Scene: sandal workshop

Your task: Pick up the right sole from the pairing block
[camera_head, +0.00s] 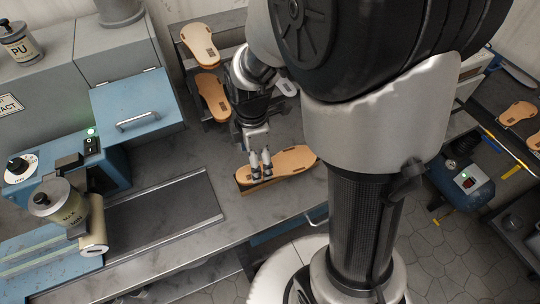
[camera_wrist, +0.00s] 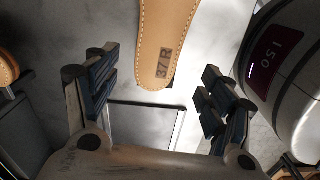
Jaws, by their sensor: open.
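The right sole (camera_head: 292,160) is tan with stitched edges and lies on the wooden pairing block (camera_head: 246,190) at the bench's front edge. In the wrist view the sole (camera_wrist: 168,25) shows its rounded end and a dark mark reading "37 R", between and beyond my fingers. My gripper (camera_head: 261,175) is open and empty, over the left part of the sole in the head view. It also shows in the wrist view (camera_wrist: 155,90), with one finger on each side. Its exact height above the sole is hard to tell. The fingers hide part of the sole.
Two other soles lie behind, one (camera_head: 199,44) on a rack and one (camera_head: 212,97) in front of it; another (camera_wrist: 10,68) shows at the wrist view's left edge. A conveyor-like dark strip (camera_head: 155,215) lies left. A blue machine (camera_head: 135,105) stands at left.

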